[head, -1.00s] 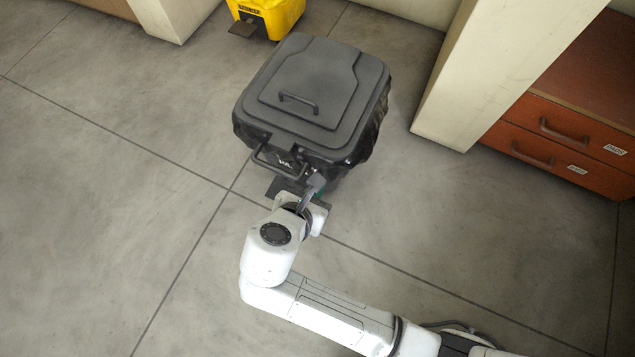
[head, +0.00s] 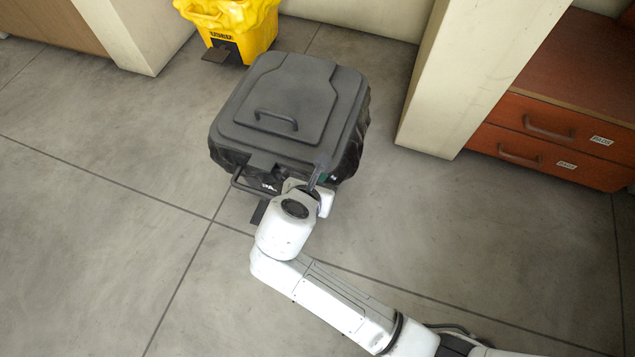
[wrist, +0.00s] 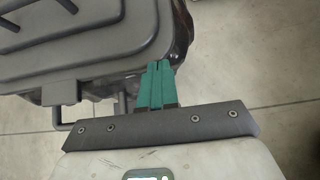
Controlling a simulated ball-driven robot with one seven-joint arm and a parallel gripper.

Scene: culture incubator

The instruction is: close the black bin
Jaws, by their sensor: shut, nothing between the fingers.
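The black bin (head: 345,150) stands on the floor ahead of me, with a dark bag showing around its rim. Its grey lid (head: 300,90) lies flat over the top, with a raised panel and a handle on it. In the wrist view the lid (wrist: 85,45) fills the upper left. My gripper (head: 319,174) is at the bin's near right front edge. In the wrist view its green fingers (wrist: 157,66) are together and empty, with their tips by the lid's edge. I cannot tell whether they touch it.
A yellow bin (head: 238,30) stands behind the black bin. A pale pillar (head: 470,80) is to the right, beside a red cabinet with drawers (head: 545,150). A dark pedal (head: 259,212) juts from the black bin's front. The floor at left is clear.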

